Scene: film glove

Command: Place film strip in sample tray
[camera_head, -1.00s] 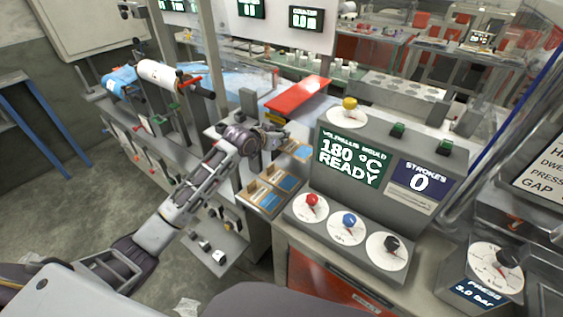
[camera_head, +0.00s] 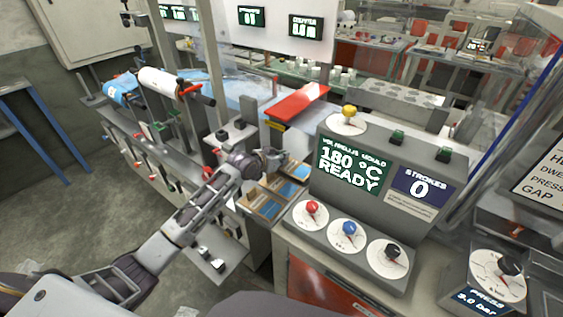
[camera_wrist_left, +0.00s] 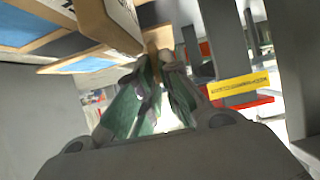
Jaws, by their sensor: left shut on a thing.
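The sample tray (camera_head: 250,212), with wooden rims and blue compartments, sits left of the grey control panel in the head view. Its blue-and-wood parts also show at the upper left of the wrist view (camera_wrist_left: 113,50). My left gripper (camera_head: 277,158) is over the far part of the tray in the head view. In the left wrist view its fingers (camera_wrist_left: 154,62) come together at the tips, close to the wooden edge. It is shut on a thin thing, taken as the film strip, which the fingers mostly hide. My right gripper is out of view.
The control panel (camera_head: 385,225) with knobs stands close right of the tray. A red plate (camera_head: 298,105) lies just behind the gripper. A film roll (camera_head: 160,82) and upright posts stand at the left. Open floor shows at lower left.

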